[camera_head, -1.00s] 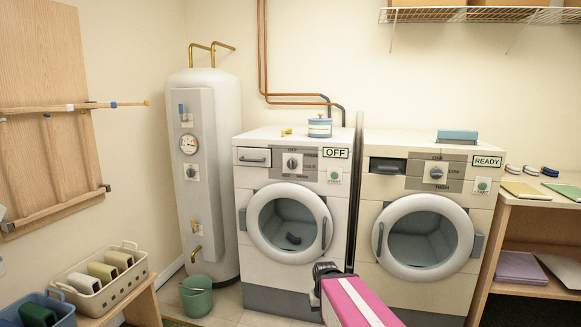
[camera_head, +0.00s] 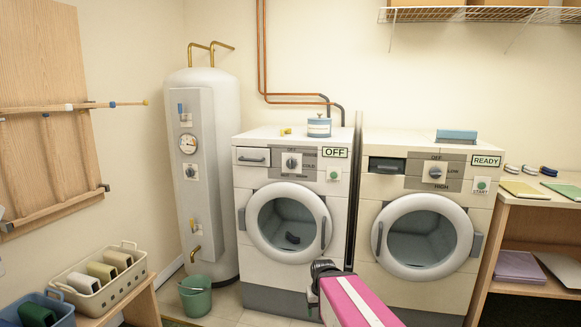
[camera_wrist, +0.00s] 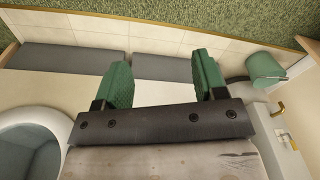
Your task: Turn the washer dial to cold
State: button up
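The washer (camera_head: 262,222) is the left of two white front-loading machines in the head view. Its dial (camera_head: 291,162) is a small dark knob on a pale plate, at the middle of the grey control panel. The knob seems to point up towards OFF; COLD is printed to its right. A sign (camera_head: 335,152) beside it reads OFF. The washer's round door is shut. My gripper (camera_wrist: 161,70) shows in the wrist view with two green fingers set wide apart and nothing between them. The dial is not visible there. My gripper's fingers are not visible in the head view.
A dryer (camera_head: 418,239) with a READY sign stands close on the right. A white tank (camera_head: 206,220) stands left of the washer. A green bucket (camera_head: 196,297) is on the floor before it.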

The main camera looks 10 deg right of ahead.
jog(key=shift+o, duration=0.4)
jog(key=w+a+r+t, duration=0.1)
jog(key=w+a+t, duration=0.1)
jog(key=w, duration=0.4)
jog(key=w+a+r+n+t+y, duration=0.1)
jog(key=w+a+r+t, duration=0.1)
jog(key=w, duration=0.4)
jog(key=shift+w+a+r+n+t+y, duration=0.15)
jog(key=shift+a+n+t+y, duration=0.05)
jog(key=shift+n+t+y, duration=0.1)
jog(key=m+t+h, duration=0.6)
jog(key=t+h, duration=0.4)
jog(key=t, duration=0.6)
send_near(290, 165)
jog(key=shift+y, duration=0.3)
jog(key=x, duration=0.9)
jog(key=shift+w+d+r, duration=0.15)
jog(key=shift+w+r, duration=0.1)
jog(key=shift+r, duration=0.1)
jog(key=c, duration=0.9)
